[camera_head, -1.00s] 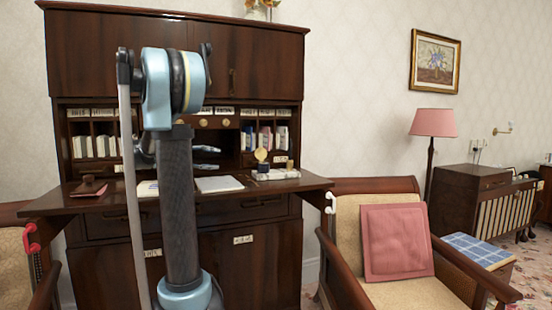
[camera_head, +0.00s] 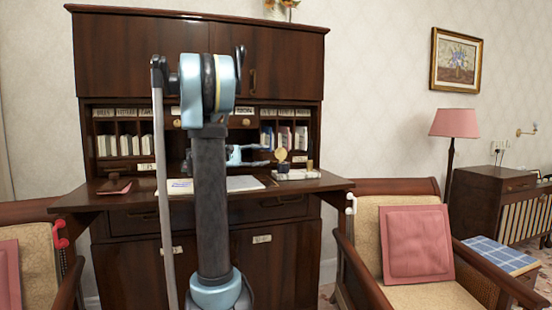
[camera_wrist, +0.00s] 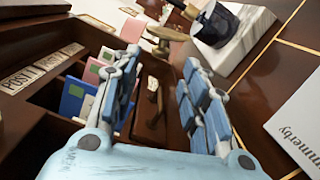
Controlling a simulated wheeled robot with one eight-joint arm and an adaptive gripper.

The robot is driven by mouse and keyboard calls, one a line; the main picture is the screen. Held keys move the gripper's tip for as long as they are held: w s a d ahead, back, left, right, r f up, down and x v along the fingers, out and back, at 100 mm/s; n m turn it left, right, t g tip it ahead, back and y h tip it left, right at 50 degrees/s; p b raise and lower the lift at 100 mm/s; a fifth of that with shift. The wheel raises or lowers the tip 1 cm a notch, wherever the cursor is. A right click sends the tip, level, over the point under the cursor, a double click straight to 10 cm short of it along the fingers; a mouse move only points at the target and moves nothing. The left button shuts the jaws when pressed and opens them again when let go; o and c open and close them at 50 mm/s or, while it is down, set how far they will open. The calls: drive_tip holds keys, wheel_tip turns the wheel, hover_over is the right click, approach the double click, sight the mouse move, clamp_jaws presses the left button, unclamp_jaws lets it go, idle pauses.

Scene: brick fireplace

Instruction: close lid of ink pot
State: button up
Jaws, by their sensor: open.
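The ink pot (camera_head: 282,168) stands on a pale marble stand (camera_head: 297,175) at the right of the desk top. Its round gold lid (camera_head: 281,154) stands raised, open. In the wrist view, the dark pot (camera_wrist: 216,24) sits on the marble stand (camera_wrist: 245,38) at the top right, and the gold lid (camera_wrist: 168,33) shows just beyond the fingertips. My gripper (camera_head: 262,155) is to the left of the lid in the head view. In the wrist view my gripper (camera_wrist: 160,65) has its fingers apart, with nothing between them. I cannot tell the exact gap to the lid.
The dark wooden desk (camera_head: 325,180) has pigeonholes with books and envelopes close behind my gripper. A white paper (camera_wrist: 300,120) lies on the desk. A chair with a pink cushion (camera_head: 415,245) stands at the right.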

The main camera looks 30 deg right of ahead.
sight(278, 155)
drive_tip(key=x, duration=0.7)
drive_tip(key=shift+d, duration=0.2)
clamp_jaws()
drive_tip(key=shift+s+a, duration=0.15)
drive_tip(key=shift+a, duration=0.05)
drive_tip(key=shift+d, duration=0.1)
